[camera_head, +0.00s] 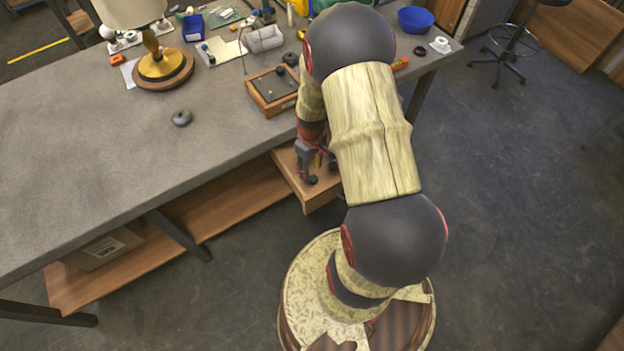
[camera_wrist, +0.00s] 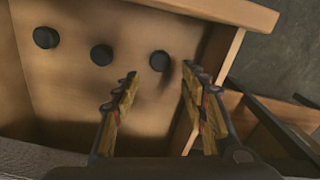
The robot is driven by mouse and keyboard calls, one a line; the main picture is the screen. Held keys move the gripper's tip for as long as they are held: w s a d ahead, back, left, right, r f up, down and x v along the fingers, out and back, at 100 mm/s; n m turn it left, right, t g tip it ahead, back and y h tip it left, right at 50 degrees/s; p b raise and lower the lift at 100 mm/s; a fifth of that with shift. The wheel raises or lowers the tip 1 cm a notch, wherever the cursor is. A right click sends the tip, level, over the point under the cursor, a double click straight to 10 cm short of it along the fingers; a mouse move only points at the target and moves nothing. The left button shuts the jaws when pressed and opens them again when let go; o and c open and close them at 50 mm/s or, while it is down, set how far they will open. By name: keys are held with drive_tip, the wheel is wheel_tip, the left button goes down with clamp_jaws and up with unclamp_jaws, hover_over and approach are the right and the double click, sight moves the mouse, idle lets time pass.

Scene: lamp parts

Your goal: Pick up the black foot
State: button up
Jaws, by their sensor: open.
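Three round black feet lie in a row in an open wooden drawer in the wrist view: a left foot (camera_wrist: 45,37), a middle foot (camera_wrist: 102,54) and a right foot (camera_wrist: 160,61). My gripper (camera_wrist: 160,76) is open and empty, with its fingers pointing into the drawer. The right foot shows in the gap between the fingertips, a little beyond them. I cannot tell how high the fingertips are above the drawer floor. In the head view my gripper (camera_head: 312,172) is over the drawer (camera_head: 308,196), partly hidden by my arm.
The drawer's wooden side wall (camera_wrist: 220,58) is close to the right finger. The grey tabletop (camera_head: 90,165) lies beside the drawer. A wooden tray (camera_head: 272,92), a dark ring (camera_head: 182,118) and a lamp (camera_head: 160,66) stand on it. The tabletop's front left is clear.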

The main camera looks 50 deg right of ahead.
sight(313, 178)
drive_tip(key=f, duration=0.2)
drive_tip(key=s+f+b, duration=0.1)
drive_tip(key=shift+f, duration=0.4)
drive_tip(key=shift+f+b, duration=0.35)
drive_tip(key=shift+f, duration=0.05)
drive_tip(key=shift+c, duration=0.7)
drive_tip(key=c, duration=0.8)
drive_tip(key=shift+o, duration=0.2)
